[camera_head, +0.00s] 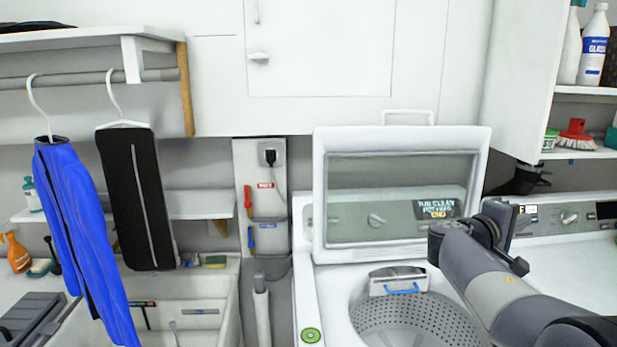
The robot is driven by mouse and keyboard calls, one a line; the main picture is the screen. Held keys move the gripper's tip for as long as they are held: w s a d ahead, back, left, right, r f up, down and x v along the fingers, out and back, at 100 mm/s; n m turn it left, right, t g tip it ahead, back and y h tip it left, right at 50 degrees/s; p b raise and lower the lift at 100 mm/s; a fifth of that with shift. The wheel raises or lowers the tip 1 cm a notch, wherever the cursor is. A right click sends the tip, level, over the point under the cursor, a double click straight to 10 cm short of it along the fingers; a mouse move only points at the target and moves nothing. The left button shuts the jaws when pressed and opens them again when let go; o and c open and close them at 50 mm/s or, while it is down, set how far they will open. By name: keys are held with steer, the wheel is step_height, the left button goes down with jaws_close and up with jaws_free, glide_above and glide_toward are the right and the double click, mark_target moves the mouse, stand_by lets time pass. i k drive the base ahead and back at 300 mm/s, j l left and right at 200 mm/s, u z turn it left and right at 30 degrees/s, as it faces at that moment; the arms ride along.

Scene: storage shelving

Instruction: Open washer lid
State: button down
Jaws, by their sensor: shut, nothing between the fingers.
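The washer lid (318,200) is a white frame with a clear window. It stands raised, almost upright, at the back of the white top-loading washer (308,290), with its handle (408,113) at the top edge. The opening below shows the perforated steel drum (405,325). My gripper (499,215) is the dark end of my arm, to the right of the lid's lower right corner. It is shut and empty, and its fingers are hard to make out. I cannot tell whether it touches the lid. My arm hides part of the washer's right side.
A second appliance (590,262) with a control panel stands at the right. Open shelves (590,153) with bottles and a red brush hang above it. A utility sink (190,285) is at the left, below a blue garment (80,235) and a black one (138,200) on hangers. Wall cabinets (320,50) are above.

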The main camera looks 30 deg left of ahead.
mark_target(380, 140)
steer(key=k+j, duration=0.2)
steer(key=j, duration=0.2)
steer(key=k+j, duration=0.2)
steer(key=j, duration=0.15)
steer(key=k+j, duration=0.2)
steer(key=j, duration=0.2)
steer(key=k+j, duration=0.2)
steer(key=j, duration=0.15)
steer(key=i+j, duration=0.25)
steer(key=j, duration=0.15)
steer(key=i+j, duration=0.25)
steer(key=j, duration=0.15)
steer(key=i+j, duration=0.25)
steer(key=j, duration=0.2)
steer(key=i+j, duration=0.25)
steer(key=j, duration=0.15)
